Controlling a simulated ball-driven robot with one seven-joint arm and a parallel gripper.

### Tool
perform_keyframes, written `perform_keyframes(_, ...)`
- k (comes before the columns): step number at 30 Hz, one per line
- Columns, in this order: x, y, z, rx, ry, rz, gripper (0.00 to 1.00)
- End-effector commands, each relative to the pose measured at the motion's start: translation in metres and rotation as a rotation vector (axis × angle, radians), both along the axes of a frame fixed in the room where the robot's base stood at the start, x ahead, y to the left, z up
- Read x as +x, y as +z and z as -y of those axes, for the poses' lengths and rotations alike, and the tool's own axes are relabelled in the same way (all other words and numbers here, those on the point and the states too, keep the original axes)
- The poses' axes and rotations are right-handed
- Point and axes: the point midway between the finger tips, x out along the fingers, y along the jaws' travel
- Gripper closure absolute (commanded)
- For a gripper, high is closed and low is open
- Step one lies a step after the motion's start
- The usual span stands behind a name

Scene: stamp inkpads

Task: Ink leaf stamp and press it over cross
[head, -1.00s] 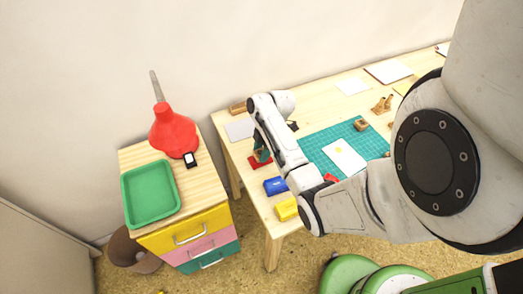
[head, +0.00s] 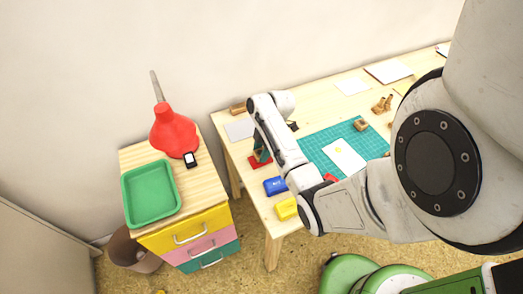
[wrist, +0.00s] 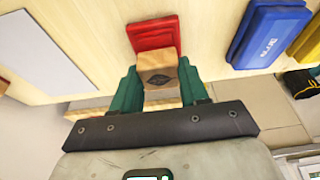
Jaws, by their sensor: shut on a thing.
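My gripper (wrist: 160,88) is shut on a wooden stamp (wrist: 165,63), with one green finger on each side. A dark leaf mark shows on the stamp's face. A red inkpad (wrist: 152,33) lies just beyond the stamp, partly covered by it; I cannot tell if they touch. In the head view my gripper (head: 262,150) is at the table's left end, by the red inkpad (head: 259,162); my arm hides most of the stamp. A white card (head: 344,155) with a small yellow mark lies on the green mat (head: 318,141). No cross can be made out.
A blue inkpad (head: 275,186) and a yellow inkpad (head: 286,209) lie near the table's front left edge. A wooden stamp (head: 360,125) stands on the mat's back edge, with other wooden pieces (head: 382,104) behind. A drawer unit with a green tray (head: 133,212) stands left.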

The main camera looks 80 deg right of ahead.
Motion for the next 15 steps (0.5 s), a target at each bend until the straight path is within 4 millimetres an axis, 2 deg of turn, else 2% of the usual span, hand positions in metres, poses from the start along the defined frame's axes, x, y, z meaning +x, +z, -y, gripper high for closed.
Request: perform_keyframes(15, -0.001, 0.01, -0.001, 0.002, 0.0, -0.002, 0.78)
